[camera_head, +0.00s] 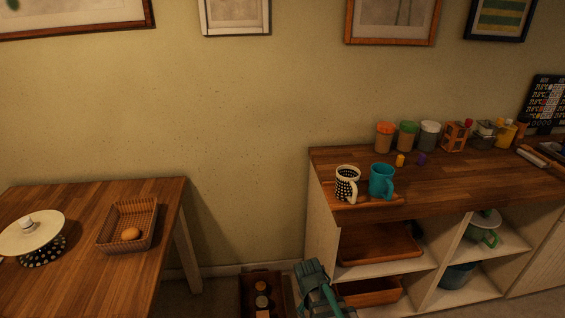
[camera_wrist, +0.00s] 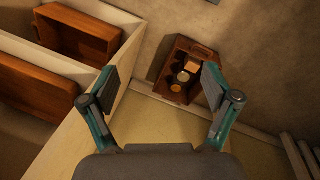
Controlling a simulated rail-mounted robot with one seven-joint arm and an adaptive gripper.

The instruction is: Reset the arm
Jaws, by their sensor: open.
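My gripper (camera_wrist: 157,88) is open in the wrist view, with its two fingers wide apart and nothing between them. It points down past the white shelf unit. It also shows in the head view at the bottom (camera_head: 318,290), low beside the left end of the shelf unit. The same crate shows in the head view (camera_head: 247,284), to the left of my gripper. Much of my arm is out of view.
The shelf unit (camera_head: 321,222) stands close on the right, with mugs and jars on its wooden top. A wooden table (camera_head: 165,212) on the left holds a basket (camera_head: 108,241) with an egg and a lidded dotted bowl. Floor between them is partly free.

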